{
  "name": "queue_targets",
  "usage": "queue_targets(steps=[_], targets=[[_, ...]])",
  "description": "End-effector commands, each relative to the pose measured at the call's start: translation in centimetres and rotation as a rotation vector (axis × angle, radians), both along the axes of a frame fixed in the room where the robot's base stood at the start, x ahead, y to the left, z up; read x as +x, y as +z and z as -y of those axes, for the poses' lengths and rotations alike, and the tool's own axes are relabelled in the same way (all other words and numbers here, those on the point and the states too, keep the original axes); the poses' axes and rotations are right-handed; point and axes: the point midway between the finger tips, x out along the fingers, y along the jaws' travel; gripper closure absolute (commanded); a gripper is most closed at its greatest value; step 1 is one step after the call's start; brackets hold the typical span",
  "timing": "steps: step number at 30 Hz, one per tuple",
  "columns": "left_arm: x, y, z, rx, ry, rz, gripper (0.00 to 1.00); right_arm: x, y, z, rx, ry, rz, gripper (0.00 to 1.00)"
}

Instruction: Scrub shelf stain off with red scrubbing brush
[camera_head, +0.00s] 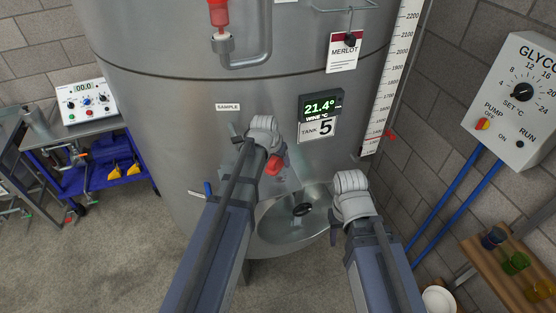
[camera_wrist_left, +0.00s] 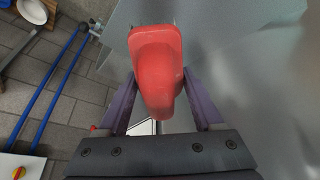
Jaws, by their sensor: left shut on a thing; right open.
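The red scrubbing brush (camera_head: 274,165) is beside my left wrist, in front of the steel tank. In the left wrist view the brush (camera_wrist_left: 158,65) fills the space between the two fingers of my left gripper (camera_wrist_left: 160,78), which is shut on it. Whether the brush touches the surface cannot be told. My right gripper (camera_head: 334,234) is open at the lower right of the tank; its fingers are mostly hidden.
The tank (camera_head: 180,130) has a round manway (camera_head: 303,210) between my arms. A temperature display (camera_head: 321,107) and a label are above it. A control box (camera_head: 520,90) with blue pipes is at right, near a wooden shelf (camera_head: 500,275) with cups. A blue cart (camera_head: 110,175) stands left.

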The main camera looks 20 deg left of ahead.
Motion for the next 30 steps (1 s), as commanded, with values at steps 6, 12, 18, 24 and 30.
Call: queue_targets(steps=[6, 12, 18, 24, 30], targets=[[0.0, -0.1, 0.0, 0.000, 0.000, 0.000, 0.77, 0.0, -0.1, 0.0, 0.000, 0.000, 0.000, 0.50], [0.0, 0.9, 0.0, 0.000, 0.000, 0.000, 0.77, 0.0, 0.9, 0.0, 0.000, 0.000, 0.000, 0.50], [0.0, 2.8, 0.0, 0.000, 0.000, 0.000, 0.77, 0.0, 2.8, 0.0, 0.000, 0.000, 0.000, 0.50], [0.0, 2.9, 0.0, 0.000, 0.000, 0.000, 0.77, 0.0, 2.9, 0.0, 0.000, 0.000, 0.000, 0.50], [0.0, 2.9, 0.0, 0.000, 0.000, 0.000, 0.77, 0.0, 2.9, 0.0, 0.000, 0.000, 0.000, 0.50]])
